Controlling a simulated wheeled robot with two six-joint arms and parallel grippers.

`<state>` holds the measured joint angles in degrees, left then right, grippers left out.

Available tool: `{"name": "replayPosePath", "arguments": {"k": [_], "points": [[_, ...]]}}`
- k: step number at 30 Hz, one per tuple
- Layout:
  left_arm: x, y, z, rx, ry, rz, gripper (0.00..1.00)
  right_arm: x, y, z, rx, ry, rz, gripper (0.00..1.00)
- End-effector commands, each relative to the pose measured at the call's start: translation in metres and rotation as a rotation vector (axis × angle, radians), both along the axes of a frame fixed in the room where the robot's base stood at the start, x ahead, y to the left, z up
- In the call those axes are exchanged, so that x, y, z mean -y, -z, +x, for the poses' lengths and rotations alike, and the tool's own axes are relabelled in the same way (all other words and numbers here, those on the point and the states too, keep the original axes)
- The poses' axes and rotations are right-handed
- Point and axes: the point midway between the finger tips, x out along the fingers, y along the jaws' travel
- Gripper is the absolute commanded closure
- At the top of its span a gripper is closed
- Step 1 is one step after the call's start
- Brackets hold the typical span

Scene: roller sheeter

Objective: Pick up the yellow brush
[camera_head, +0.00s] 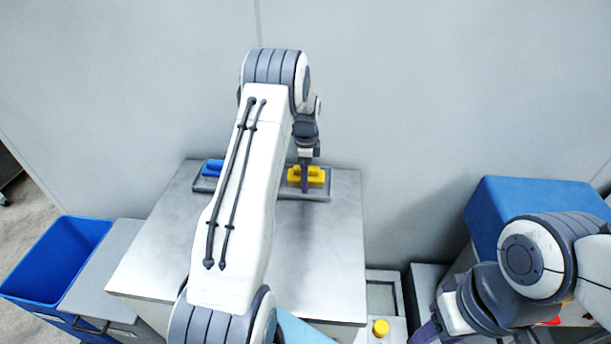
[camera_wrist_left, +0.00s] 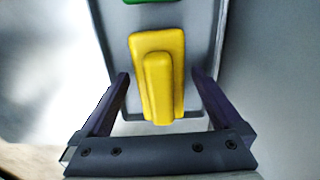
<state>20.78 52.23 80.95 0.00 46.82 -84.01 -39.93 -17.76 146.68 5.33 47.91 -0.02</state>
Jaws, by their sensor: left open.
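The yellow brush (camera_head: 316,176) lies in a grey tray (camera_head: 345,186) at the back of the metal table. In the left wrist view, the yellow brush (camera_wrist_left: 172,60), with its raised handle, is between the two fingers. My left gripper (camera_head: 305,182) is directly over the brush and points down. In its wrist view, my left gripper (camera_wrist_left: 160,85) is open, with a gap on each side of the brush and nothing gripped. My right gripper (camera_head: 428,332) is at the lower right, far from the brush; its fingers are mostly hidden.
A blue brush (camera_head: 212,167) lies to the left in the same tray area. A green object (camera_wrist_left: 150,2) shows beyond the yellow brush. The wall is close behind the tray. The metal table (camera_head: 325,250) is clear in front. A blue bin (camera_head: 62,255) stands at left.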

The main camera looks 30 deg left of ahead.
Motion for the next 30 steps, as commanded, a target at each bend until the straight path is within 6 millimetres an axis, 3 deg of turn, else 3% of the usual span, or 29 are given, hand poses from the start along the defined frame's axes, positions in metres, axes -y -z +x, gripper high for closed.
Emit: {"name": "replayPosePath", "arguments": {"k": [4,11,23,30], "points": [[0.000,0.000,0.000,0.000,0.000,0.000,0.04,0.000,0.001,0.000,0.000,0.000,0.000,0.50],[0.000,0.000,0.000,0.000,0.000,0.000,0.92,0.000,0.001,0.000,0.000,0.000,0.000,0.50],[-0.001,-0.008,0.001,0.003,0.000,0.001,0.94,0.000,0.004,0.000,0.000,0.000,0.000,0.50],[0.004,-0.044,0.003,0.006,0.003,0.002,0.94,0.000,0.019,0.000,0.000,0.000,0.000,0.50]]}}
